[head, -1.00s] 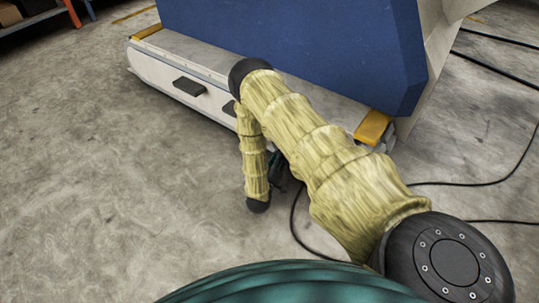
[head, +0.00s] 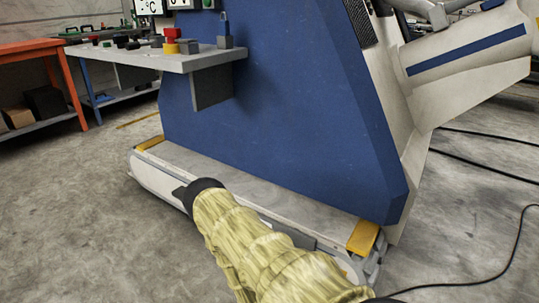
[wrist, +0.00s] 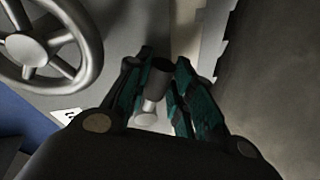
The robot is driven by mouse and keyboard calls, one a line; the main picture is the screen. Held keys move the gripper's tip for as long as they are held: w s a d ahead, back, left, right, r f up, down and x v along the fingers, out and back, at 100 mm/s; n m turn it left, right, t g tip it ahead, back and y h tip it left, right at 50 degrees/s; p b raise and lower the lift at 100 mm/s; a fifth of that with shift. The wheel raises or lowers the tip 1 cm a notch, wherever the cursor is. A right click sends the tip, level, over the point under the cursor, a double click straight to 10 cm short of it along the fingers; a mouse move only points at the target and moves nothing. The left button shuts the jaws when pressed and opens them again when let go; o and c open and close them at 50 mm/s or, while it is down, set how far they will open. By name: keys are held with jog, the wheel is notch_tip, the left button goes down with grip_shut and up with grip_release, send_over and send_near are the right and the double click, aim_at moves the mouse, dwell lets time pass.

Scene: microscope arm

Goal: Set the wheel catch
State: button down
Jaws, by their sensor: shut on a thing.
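In the wrist view, my gripper (wrist: 163,75) has its two teal-and-black fingers closed on a small knob (wrist: 151,106), which I take to be the wheel catch. The knob has a dark round end and a paler grey stem. A grey spoked handwheel (wrist: 38,48) is at the upper left, beside the knob and apart from my fingers. The fingers hide the sides of the knob. In the head view, my gripper, the wheel and the catch are out of sight.
The large blue machine body (head: 275,110) stands on a low pale base (head: 160,183) with yellow corners. A grey shelf (head: 150,58) with small controls juts from its left side. An orange workbench (head: 45,47) stands far left. Black cables (head: 470,280) lie on the floor at right.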

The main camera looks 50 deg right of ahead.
jog(key=shift+s+a, duration=0.1)
jog(key=c, duration=1.2)
grip_release()
jog(key=shift+c, duration=0.2)
jog(key=v, duration=1.2)
jog(key=shift+f, duration=0.1)
